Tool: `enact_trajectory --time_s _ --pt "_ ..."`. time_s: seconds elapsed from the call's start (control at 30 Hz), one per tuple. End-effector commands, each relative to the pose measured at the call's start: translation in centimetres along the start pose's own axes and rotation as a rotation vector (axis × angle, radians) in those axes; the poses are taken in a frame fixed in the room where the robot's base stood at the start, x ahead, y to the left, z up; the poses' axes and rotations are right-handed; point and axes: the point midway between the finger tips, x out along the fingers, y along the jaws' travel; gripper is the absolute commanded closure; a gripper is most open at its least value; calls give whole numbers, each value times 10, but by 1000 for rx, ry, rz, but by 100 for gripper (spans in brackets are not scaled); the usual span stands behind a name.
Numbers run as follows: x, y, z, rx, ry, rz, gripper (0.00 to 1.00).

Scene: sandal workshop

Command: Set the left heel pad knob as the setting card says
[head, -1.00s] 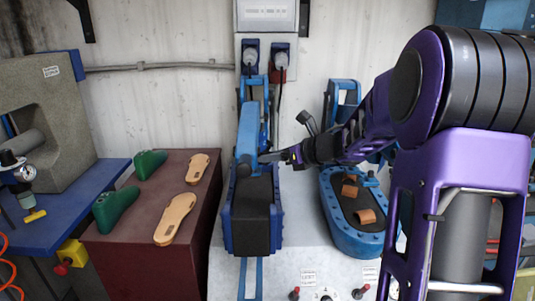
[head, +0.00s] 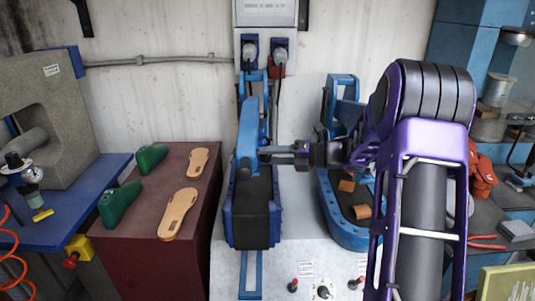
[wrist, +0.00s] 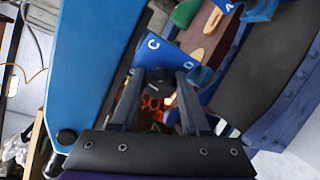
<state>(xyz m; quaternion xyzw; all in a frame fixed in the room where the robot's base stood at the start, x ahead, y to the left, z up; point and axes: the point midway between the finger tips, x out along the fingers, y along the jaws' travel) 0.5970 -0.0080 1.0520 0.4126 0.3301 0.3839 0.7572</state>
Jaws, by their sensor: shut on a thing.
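The left heel press has a blue upright arm (head: 248,135) above a long black pad in a blue frame (head: 230,225). My gripper (head: 263,153) reaches in from the right to the side of that arm. In the wrist view my gripper (wrist: 161,78) has its two dark fingers shut on a dark grey knob (wrist: 158,76). The knob sits at a blue plate (wrist: 170,52) with white letters; C and D are readable beside it. The fingers hide much of the knob, and I cannot tell where its pointer stands. A pale card (head: 508,283) shows at bottom right, its writing unreadable.
A second blue press (head: 345,235) with brown pieces stands right, partly behind my arm. A maroon block (head: 135,235) with green lasts and tan soles stands left. Small red-handled controls (head: 293,285) are on the white front panel.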

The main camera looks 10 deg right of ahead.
Motion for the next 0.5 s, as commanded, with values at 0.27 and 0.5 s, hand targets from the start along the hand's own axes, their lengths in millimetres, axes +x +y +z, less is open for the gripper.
enact_trajectory --time_s 0.27,0.5 --pt "0 -4 -1 246 0 100 100" --pt "0 -5 -2 457 0 188 100"
